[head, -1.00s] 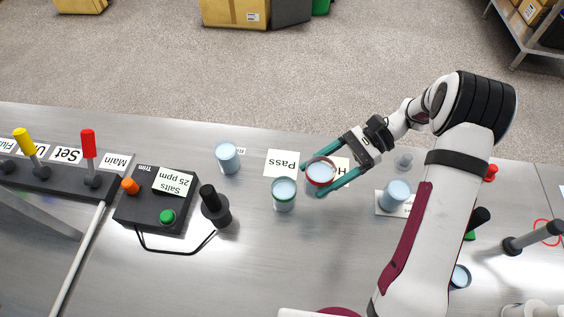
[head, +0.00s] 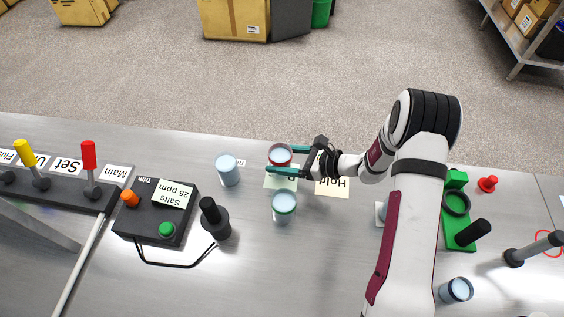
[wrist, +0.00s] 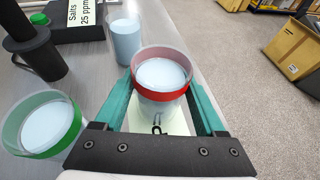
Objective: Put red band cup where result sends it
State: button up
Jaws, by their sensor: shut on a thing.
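The red band cup (head: 280,154), clear with pale liquid, is between the teal fingers of my gripper (head: 288,160). In the wrist view the red band cup (wrist: 162,80) is upright, with both fingers closed against its sides. It is over the Pass card (head: 272,182); I cannot tell whether it touches the card. The Hold card (head: 332,188) lies to the right, bare, partly under my gripper. A green band cup (head: 284,206) stands just in front of the Pass card and shows at the left in the wrist view (wrist: 42,122). The Trim box (head: 155,211) reads "Salts 25 ppm".
A plain cup (head: 228,170) stands left of the Pass card. A black knobbed post (head: 214,217) is by the Trim box. Levers (head: 90,170) stand at the far left. A green stand (head: 458,210) and another cup (head: 456,290) are at the right. The front middle is clear.

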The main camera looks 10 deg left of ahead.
jog(key=shift+f, duration=0.95)
jog(key=shift+f, duration=0.1)
jog(key=o, duration=1.4)
